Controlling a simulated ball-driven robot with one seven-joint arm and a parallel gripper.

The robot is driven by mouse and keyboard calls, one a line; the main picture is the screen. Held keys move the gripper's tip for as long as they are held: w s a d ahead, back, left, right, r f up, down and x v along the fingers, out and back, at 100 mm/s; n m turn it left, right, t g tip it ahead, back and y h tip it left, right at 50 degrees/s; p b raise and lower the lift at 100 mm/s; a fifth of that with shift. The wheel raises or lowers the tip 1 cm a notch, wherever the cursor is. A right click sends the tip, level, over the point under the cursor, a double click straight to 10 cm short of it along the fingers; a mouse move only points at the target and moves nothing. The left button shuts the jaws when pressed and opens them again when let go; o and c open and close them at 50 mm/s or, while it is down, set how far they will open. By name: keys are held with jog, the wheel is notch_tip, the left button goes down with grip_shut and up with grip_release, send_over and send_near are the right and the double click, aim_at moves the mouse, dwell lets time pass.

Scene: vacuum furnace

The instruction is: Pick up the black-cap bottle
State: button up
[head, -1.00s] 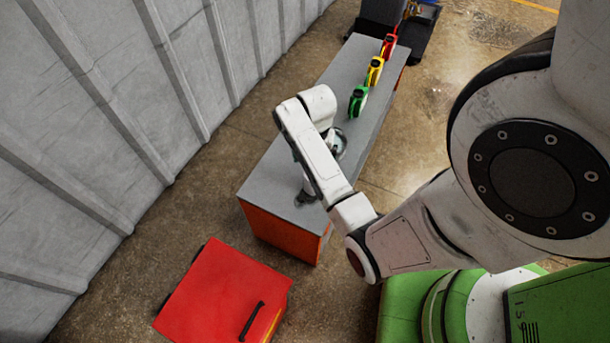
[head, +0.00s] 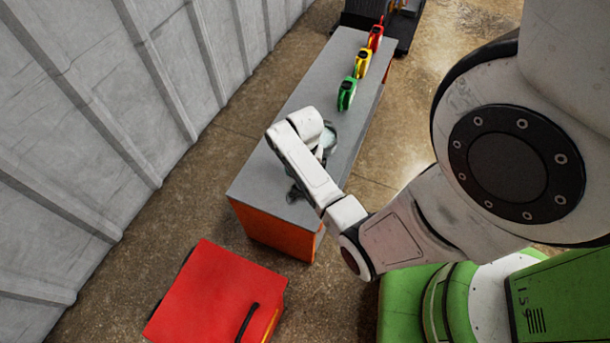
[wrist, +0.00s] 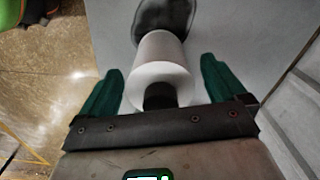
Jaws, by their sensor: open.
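The black-cap bottle (wrist: 162,62) shows in the wrist view as a white cylinder, its black cap (wrist: 160,95) toward my camera. It lies between the two green fingers of my gripper (wrist: 163,72), with a gap visible on both sides. The fingers are open and do not appear to touch it. In the head view my arm covers most of this spot, and I cannot make out the bottle clearly there.
A grey-topped orange bench (head: 262,186) stands below my arm. Green (head: 346,94), yellow (head: 362,62) and red (head: 376,37) items stand in a row toward its far end. A dark grey rounded object (wrist: 165,15) shows beyond the bottle. A red cabinet (head: 215,290) stands in front.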

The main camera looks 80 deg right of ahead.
jog(key=c, duration=1.4)
jog(key=shift+o, duration=0.2)
jog(key=shift+r, duration=0.1)
